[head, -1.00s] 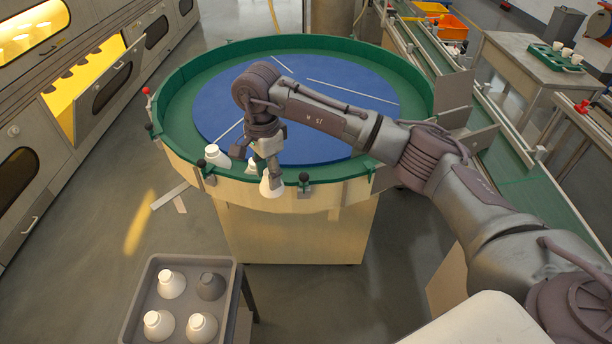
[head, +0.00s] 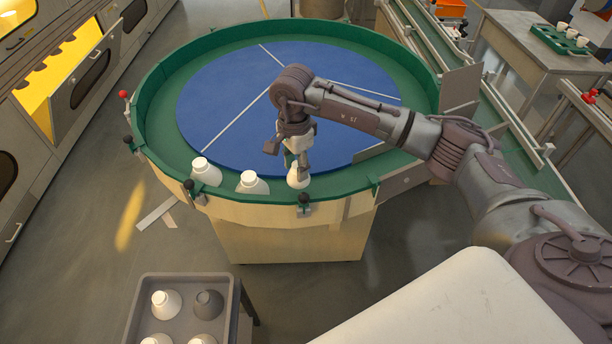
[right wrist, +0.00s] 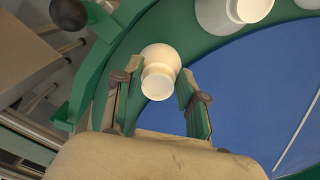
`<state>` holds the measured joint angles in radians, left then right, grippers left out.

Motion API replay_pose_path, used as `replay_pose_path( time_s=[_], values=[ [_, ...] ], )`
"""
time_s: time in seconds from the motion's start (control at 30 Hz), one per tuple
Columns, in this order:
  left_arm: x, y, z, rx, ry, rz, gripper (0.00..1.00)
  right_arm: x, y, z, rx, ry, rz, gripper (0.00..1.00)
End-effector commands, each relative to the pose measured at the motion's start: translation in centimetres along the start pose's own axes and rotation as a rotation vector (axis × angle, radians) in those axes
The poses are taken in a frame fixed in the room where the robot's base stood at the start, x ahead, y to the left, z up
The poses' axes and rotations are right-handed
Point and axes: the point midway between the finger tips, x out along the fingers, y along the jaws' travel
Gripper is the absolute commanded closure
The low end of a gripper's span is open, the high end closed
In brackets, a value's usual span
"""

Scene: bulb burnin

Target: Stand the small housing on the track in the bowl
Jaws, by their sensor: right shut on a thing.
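The bowl (head: 150,120) is a round bin with a green wall, a green track (head: 350,172) around its edge and a blue disc (head: 230,110) inside. My right gripper (right wrist: 155,88) is shut on the small housing (right wrist: 160,70), a cream bottle-like piece with its neck towards the wrist camera. In the head view the small housing (head: 297,179) is over the track's near side, roughly upright; I cannot tell whether it touches the track. Two larger white housings, a left one (head: 206,174) and a middle one (head: 252,184), stand on the track to its left. My left gripper is out of view.
Black-knobbed clamps (head: 304,200) sit along the near rim, and a red knob (head: 124,94) at left. A grey tray (head: 182,322) with several housings stands at front left. A conveyor (head: 500,120) runs at right. The track right of the small housing is clear.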

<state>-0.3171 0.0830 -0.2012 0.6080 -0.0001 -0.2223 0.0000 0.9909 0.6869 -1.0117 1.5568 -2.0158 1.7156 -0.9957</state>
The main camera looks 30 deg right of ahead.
Motion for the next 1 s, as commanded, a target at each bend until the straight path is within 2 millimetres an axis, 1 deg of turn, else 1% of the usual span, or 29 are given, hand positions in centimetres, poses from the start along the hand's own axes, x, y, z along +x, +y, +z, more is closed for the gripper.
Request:
replay_pose_path(
  time_s=[0.03, 0.13, 0.27, 0.33, 0.4, 0.5, 0.6, 0.83, 0.87, 0.9, 1.0],
  values=[
    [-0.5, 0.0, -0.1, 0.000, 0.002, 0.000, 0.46, 0.3, 0.7, -0.7, 0.001, 0.000, 0.003, 0.80],
    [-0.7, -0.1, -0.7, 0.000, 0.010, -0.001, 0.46, 1.1, 1.3, -1.5, -0.001, -0.001, 0.001, 0.80],
    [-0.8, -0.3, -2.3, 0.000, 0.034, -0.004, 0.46, 1.6, 1.6, -1.8, -0.002, -0.001, 0.000, 0.80],
    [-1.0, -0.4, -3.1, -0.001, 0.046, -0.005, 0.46, 2.2, 1.5, -1.8, -0.001, -0.001, 0.001, 0.81],
    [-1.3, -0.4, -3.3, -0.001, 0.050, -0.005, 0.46, 3.1, 1.6, -1.8, -0.001, -0.002, 0.004, 0.81],
    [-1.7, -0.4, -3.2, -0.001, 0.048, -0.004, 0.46, 4.7, 1.6, -1.8, -0.001, -0.002, 0.004, 0.81],
    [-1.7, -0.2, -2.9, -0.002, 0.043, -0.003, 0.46, 5.4, 1.5, -1.8, -0.001, -0.001, 0.000, 0.81],
    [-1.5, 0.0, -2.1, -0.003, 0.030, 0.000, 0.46, 5.6, 1.5, -1.8, -0.002, 0.000, -0.001, 0.81],
    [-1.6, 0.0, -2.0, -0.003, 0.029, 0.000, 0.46, 5.5, 1.5, -1.8, -0.002, 0.000, -0.001, 0.54],
    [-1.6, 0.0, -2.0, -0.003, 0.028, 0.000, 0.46, 5.5, 1.5, -1.8, -0.001, 0.000, -0.001, 0.48],
    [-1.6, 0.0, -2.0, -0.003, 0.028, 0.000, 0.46, 5.5, 1.5, -1.8, -0.001, 0.000, -0.001, 0.33]
  ],
)
